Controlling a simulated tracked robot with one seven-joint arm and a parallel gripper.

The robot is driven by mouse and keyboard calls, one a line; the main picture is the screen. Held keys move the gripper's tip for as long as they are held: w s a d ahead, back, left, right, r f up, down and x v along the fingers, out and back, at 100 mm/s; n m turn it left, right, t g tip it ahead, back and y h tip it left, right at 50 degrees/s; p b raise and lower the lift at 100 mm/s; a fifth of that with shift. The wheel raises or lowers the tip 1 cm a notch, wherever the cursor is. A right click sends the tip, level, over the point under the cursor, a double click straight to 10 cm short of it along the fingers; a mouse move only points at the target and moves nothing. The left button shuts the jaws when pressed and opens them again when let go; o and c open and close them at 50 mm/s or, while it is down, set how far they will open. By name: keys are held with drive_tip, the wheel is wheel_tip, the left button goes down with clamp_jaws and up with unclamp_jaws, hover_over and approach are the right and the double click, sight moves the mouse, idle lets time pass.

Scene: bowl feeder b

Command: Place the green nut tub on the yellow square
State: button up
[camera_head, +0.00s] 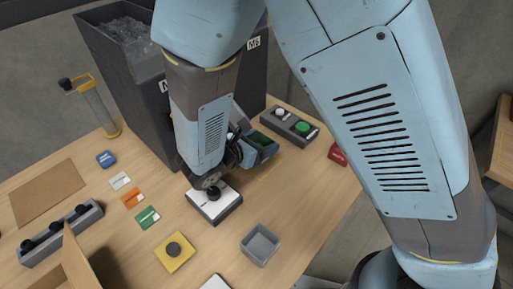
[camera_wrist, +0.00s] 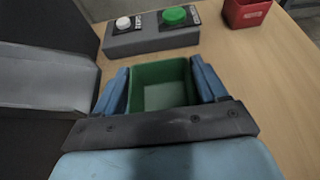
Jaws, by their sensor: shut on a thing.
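The green nut tub (camera_wrist: 163,72) is an open, square-sided box between the two blue fingers of my gripper (camera_wrist: 161,80) in the wrist view. The fingers are shut on its left and right sides. It looks upright and its pale floor shows. In the head view, a bit of the tub (camera_head: 262,138) shows at my gripper (camera_head: 258,147), partly hidden by my arm. A thin yellow line on the table (camera_head: 267,173), just below my gripper, looks like part of the yellow square; the rest is hidden. I cannot tell whether the tub touches the table.
A grey box with a white and a green button (camera_wrist: 150,39) stands just beyond the tub. A red bin (camera_wrist: 246,12) is at its far right. A dark hopper (camera_head: 120,75) is at the left. A white-topped block (camera_head: 214,205) and a grey tub (camera_head: 260,245) stand nearer.

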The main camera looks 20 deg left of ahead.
drive_tip(key=shift+f, duration=1.5)
drive_tip(key=o, duration=1)
drive_tip(key=shift+f, duration=0.1)
drive_tip(key=shift+o, duration=0.2)
drive_tip(key=shift+s+r, duration=0.15)
drive_tip(key=shift+r, duration=0.05)
drive_tip(key=v, duration=1.1)
drive_tip(key=shift+s+a, duration=0.25)
drive_tip(key=shift+a, duration=0.05)
